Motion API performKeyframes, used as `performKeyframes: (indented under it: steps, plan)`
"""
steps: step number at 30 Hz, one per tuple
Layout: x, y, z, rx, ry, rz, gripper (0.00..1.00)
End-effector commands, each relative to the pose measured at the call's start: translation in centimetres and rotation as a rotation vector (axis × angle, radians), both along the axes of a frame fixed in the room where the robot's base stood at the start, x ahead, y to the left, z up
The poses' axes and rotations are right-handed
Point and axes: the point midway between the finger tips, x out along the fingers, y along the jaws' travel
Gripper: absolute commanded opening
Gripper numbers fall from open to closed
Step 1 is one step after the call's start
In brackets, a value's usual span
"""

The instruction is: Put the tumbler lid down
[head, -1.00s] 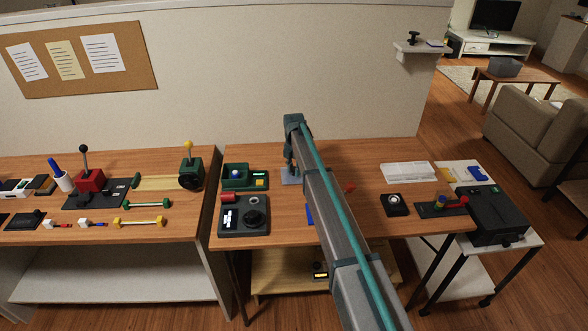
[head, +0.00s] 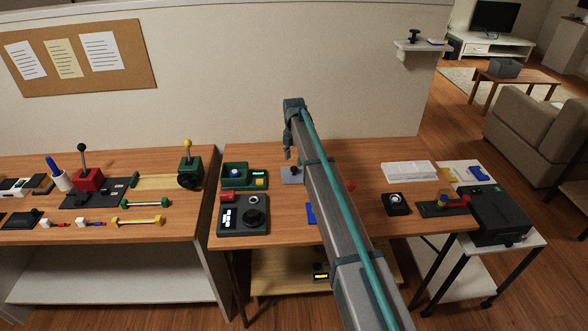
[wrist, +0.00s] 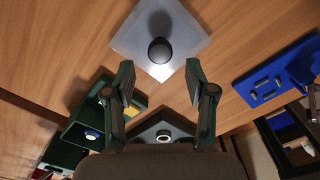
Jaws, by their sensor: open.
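My gripper (head: 288,153) is raised above the middle table in the head view. In the wrist view my gripper (wrist: 160,76) is open, with nothing between its fingers. A grey square plate (wrist: 128,40) with a black round knob (wrist: 160,50) lies just beyond the fingertips, apart from them. The plate (head: 291,176) also shows below my gripper in the head view. I cannot tell for certain which part is the tumbler lid.
A green box (head: 236,173) and a dark control panel (head: 243,226) with a red block stand left of the plate. A blue plate (wrist: 270,80) with metal brackets lies to the right.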

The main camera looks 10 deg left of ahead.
Motion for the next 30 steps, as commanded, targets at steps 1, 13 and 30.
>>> performKeyframes:
  steps: [1, 13, 30]
  plan:
    - [0.1, 0.0, 0.8, 0.001, -0.002, 0.000, 0.56]
    - [0.0, 0.0, 6.3, 0.000, 0.000, 0.000, 0.56]
    - [1.0, -3.3, 5.9, 0.009, -0.027, -0.057, 0.56]
